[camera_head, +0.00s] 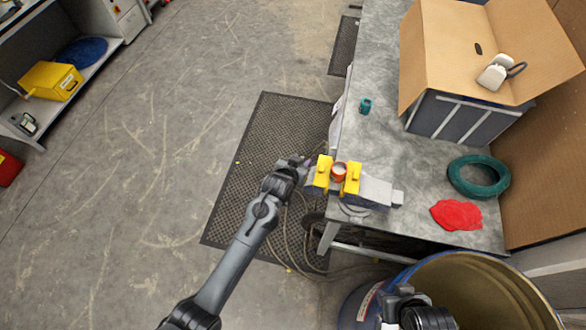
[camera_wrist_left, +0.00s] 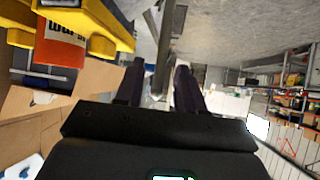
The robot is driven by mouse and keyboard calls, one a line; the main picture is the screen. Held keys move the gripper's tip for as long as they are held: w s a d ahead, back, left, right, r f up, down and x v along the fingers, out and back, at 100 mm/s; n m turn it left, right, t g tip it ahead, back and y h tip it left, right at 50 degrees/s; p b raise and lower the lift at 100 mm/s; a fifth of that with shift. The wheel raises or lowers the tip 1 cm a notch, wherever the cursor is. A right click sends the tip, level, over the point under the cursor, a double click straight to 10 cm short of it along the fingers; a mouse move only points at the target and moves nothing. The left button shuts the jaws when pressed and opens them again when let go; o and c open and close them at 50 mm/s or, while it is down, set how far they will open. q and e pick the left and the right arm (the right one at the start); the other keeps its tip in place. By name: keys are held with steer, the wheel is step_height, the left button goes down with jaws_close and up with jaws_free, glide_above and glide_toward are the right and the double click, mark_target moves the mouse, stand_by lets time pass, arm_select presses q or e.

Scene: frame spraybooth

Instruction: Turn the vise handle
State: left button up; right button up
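The vise (camera_head: 376,190), with a grey body and yellow jaws, sits at the table's left front edge. An orange-red cylinder (camera_head: 339,173) stands between the jaws; it also shows in the left wrist view (camera_wrist_left: 60,45). My left gripper (camera_head: 303,162) is just left of the jaws. In the left wrist view its dark fingers (camera_wrist_left: 160,82) are apart, with a grey bar, seemingly the vise handle (camera_wrist_left: 162,50), showing between them and gaps on both sides. I cannot tell whether it touches. The gripper mostly hides the handle in the head view. My right gripper (camera_head: 402,302) is over the barrel; its fingers are unclear.
A blue barrel (camera_head: 365,305) stands at the front. A black mat (camera_head: 265,150) covers floor left of the table.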

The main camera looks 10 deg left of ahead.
arm_select(q)
steer(key=v, duration=0.7)
steer(key=shift+s+r, duration=0.25)
steer(key=shift+s, duration=0.1)
steer(key=shift+a, duration=0.1)
steer(key=shift+c, duration=0.3)
